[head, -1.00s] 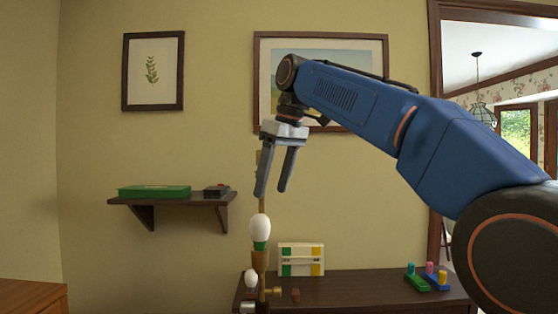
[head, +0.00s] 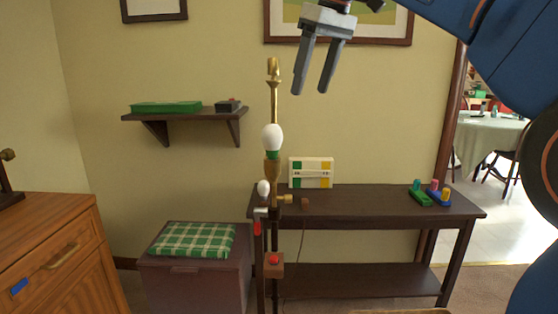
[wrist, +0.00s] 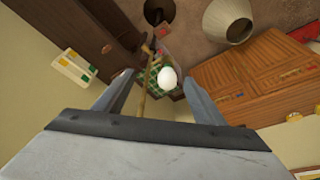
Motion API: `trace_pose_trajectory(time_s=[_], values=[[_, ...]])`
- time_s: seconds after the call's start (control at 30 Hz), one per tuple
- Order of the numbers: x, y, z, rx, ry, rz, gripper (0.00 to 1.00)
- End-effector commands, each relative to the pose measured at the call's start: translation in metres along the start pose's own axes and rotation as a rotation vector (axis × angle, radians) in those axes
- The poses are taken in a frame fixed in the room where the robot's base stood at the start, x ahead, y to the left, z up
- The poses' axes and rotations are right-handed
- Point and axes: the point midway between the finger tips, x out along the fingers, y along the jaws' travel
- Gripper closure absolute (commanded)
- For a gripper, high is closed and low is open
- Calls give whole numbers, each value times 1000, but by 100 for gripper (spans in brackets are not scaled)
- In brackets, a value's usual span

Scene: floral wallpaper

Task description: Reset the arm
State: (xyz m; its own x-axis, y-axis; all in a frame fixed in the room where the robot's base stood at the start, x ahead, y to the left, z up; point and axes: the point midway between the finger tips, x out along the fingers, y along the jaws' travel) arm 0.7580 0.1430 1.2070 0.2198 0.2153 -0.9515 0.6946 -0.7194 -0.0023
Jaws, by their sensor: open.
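My gripper (head: 312,84) is open and empty in the upper part of the head view, with its two grey fingers pointing down. It hangs in the air above and a little right of a brass lamp stand (head: 275,105). A white bulb with a green base (head: 273,138) sits on the stand. In the wrist view, a white bulb (wrist: 167,78) shows between my open fingers (wrist: 155,88), some distance below them. My blue arm reaches in from the upper right of the head view.
A dark console table (head: 375,200) holds a white, green and yellow box (head: 311,172) and colored pegged blocks (head: 430,193). A wall shelf (head: 185,115) carries a green case (head: 166,107). A plaid-cushioned chest (head: 195,275) and a wooden cabinet (head: 60,250) stand at left. A doorway opens at right.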

Motion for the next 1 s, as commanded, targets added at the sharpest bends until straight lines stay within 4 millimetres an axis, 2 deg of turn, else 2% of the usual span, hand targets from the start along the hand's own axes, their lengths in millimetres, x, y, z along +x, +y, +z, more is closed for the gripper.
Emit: trace_pose_trajectory(time_s=[0.03, 0.27, 0.47, 0.77, 1.0], values=[[4, 4, 17, 32, 1, 10, 36], [38, 17, 89, 178, 18, 59, 36], [79, 20, 160, 301, 33, 104, 36], [159, 12, 276, 474, 57, 173, 36], [236, -7, 373, 602, 76, 228, 36]])
